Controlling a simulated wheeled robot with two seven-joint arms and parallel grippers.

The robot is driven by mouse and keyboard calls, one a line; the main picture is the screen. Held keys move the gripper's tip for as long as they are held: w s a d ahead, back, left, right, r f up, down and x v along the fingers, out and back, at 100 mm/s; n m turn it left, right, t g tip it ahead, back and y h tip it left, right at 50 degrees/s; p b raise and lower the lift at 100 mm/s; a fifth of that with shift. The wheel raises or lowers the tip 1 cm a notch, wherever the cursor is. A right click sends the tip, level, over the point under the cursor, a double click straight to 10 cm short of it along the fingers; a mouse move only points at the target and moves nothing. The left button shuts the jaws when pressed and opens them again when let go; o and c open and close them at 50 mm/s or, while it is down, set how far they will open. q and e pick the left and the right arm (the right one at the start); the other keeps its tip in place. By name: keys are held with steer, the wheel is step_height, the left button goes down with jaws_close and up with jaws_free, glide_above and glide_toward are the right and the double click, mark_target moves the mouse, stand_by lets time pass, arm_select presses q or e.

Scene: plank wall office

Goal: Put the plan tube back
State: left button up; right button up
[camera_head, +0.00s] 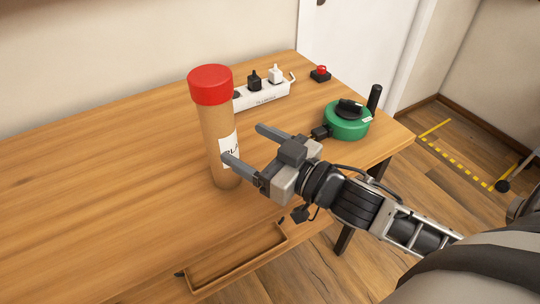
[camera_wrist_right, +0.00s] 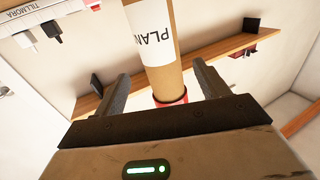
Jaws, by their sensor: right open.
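The plan tube (camera_head: 219,125) is a tall tan cylinder with a red cap (camera_head: 210,85) and a white label. It stands upright on the wooden table (camera_head: 90,190). My right gripper (camera_head: 245,143) is open at the tube's right, with its fingers pointing at it. The near fingertip overlaps the label in the head view. In the right wrist view the tube (camera_wrist_right: 157,40) shows between the two open fingers (camera_wrist_right: 158,85), its label partly readable as "PLAN". I cannot tell whether a finger touches it. My left gripper is not in view.
A white power strip (camera_head: 262,96) with plugs lies behind the tube. A green cable reel (camera_head: 346,124) and a red-button box (camera_head: 320,74) are at the right. A shallow wooden tray (camera_head: 240,270) is at the front edge. The table's left side is clear.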

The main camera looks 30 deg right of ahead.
steer(key=shift+v, duration=2.05)
